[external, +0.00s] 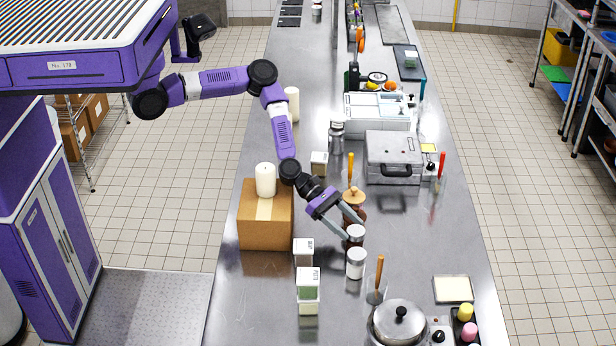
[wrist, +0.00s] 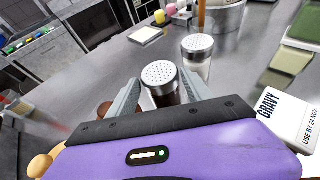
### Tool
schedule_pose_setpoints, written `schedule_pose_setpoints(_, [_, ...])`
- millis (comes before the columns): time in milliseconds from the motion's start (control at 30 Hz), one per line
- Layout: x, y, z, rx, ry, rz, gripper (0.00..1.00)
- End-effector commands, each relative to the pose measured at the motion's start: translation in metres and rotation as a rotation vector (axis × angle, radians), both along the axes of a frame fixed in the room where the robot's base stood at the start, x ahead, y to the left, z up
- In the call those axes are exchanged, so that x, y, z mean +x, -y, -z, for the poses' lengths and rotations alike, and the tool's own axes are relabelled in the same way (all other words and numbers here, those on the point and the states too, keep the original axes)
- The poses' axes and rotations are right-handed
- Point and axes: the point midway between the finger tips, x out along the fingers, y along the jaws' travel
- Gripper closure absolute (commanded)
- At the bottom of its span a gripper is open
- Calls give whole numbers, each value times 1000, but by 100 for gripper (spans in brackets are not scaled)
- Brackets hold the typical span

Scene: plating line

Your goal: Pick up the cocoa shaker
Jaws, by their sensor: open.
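The cocoa shaker (external: 355,233) stands upright on the steel counter, with a perforated silver lid and dark contents. In the wrist view the shaker (wrist: 161,78) is between the two fingers of my gripper (wrist: 160,84), its lid in front of the camera and its lower body hidden by my gripper housing. My gripper (external: 353,228) is open around the shaker in the external view; I cannot tell whether either finger touches it. A second shaker (external: 356,265) with pale contents stands just nearer the camera, and in the wrist view it (wrist: 197,62) is just beyond the right finger.
A brown jar (external: 354,214) with a wooden lid stands close behind my gripper. White labelled containers (external: 303,253) stand to the left, one marked gravy (wrist: 285,113) in the wrist view. A cardboard box (external: 264,228) is further left, and a lidded pot (external: 399,325) is in front.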

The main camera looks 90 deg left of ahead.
Motion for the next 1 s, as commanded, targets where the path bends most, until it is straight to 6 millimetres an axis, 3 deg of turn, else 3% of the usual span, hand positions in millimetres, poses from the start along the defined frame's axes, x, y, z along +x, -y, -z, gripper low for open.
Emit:
schedule_pose_setpoints(200, [8, 8, 5, -1, -3, 1, 41])
schedule_pose_setpoints(600, [44, 34, 24, -1, -2, -1, 41])
schedule_pose_setpoints(900, [46, 36, 25, 0, -3, -1, 41])
schedule_pose_setpoints(1000, [46, 36, 25, 0, -3, -1, 61])
